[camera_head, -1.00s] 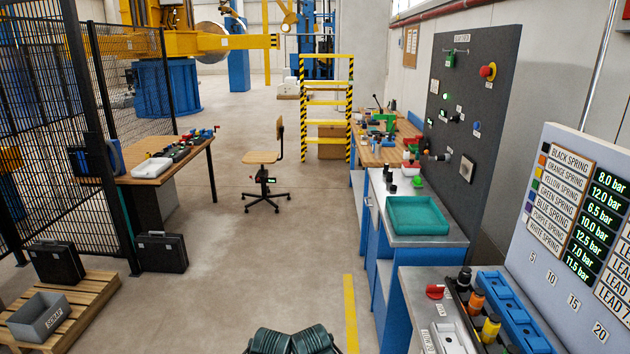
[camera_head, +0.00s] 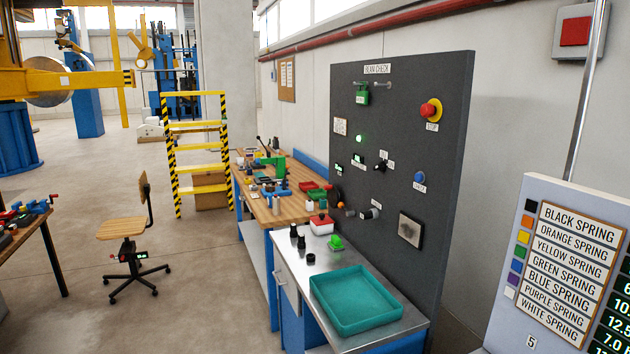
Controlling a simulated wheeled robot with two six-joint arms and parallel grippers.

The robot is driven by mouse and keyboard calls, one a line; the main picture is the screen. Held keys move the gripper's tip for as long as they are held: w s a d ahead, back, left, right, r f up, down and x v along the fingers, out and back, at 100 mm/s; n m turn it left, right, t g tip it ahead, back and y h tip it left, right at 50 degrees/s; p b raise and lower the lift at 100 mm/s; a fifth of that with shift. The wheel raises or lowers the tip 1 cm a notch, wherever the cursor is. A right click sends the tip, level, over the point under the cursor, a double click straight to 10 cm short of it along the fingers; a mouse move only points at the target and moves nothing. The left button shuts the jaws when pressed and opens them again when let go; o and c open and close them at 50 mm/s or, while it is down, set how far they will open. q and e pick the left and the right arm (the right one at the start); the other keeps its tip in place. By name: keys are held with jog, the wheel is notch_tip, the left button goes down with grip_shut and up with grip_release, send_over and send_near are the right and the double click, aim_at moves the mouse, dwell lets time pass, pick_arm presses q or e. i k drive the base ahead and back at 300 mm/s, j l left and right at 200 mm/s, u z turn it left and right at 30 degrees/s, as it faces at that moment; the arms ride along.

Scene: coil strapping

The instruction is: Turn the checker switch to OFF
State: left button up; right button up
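A dark grey checker panel (camera_head: 400,120) headed by a sign that seems to read "BEAM CHECK" (camera_head: 377,69) stands behind the metal-topped bench. A black rotary knob (camera_head: 381,166) with small white labels around it sits mid-panel and appears to be the checker switch. Its labels and exact pointer direction are too small to read. Neither of my grippers is in view.
The panel also carries a red stop button (camera_head: 431,111), blue button (camera_head: 420,177), green padlock-like item (camera_head: 362,94) and metal plate (camera_head: 410,229). A teal tray (camera_head: 355,300) sits on the bench before it. A chair (camera_head: 128,230) stands left; open floor lies between.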

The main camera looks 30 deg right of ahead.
aim_at(381, 167)
jog(key=i+j+z, duration=0.15)
jog(key=i+z, duration=0.3)
jog(key=i+j+z, duration=0.35)
jog(key=i+z, duration=0.15)
jog(key=i+j+z, duration=0.45)
jog(key=i+j, duration=0.05)
jog(key=j, duration=0.05)
